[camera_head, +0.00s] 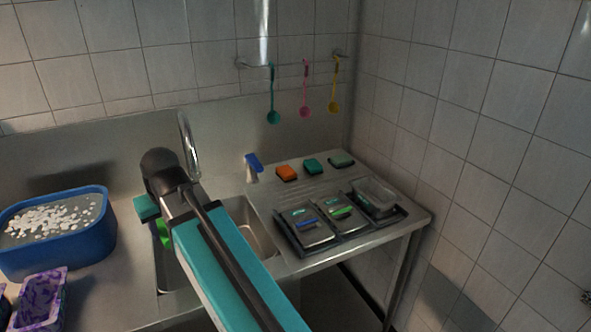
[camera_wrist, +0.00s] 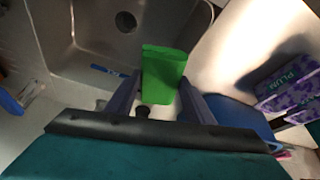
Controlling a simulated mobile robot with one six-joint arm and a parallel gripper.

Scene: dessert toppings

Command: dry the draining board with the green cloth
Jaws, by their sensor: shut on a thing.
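The green cloth (camera_wrist: 163,75) hangs between the two fingers of my gripper (camera_wrist: 160,98) in the wrist view, over the near edge of the sink. A small part of the cloth (camera_head: 163,232) shows in the head view beside my arm. My gripper is shut on it; its fingers are mostly hidden by my arm in the head view. The draining board (camera_head: 272,203) is the ribbed metal surface right of the sink (camera_head: 252,228). It is apart from my gripper. Whether it is wet is hard to tell.
On the board lie an orange sponge (camera_head: 287,173), a teal sponge (camera_head: 314,166), a grey-green sponge (camera_head: 342,160) and a dark tray (camera_head: 287,241) with lidded containers. A blue-topped bottle (camera_head: 252,167) and the tap (camera_head: 187,145) stand behind. A blue tub (camera_head: 62,257) and purple carton (camera_head: 40,300) are left.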

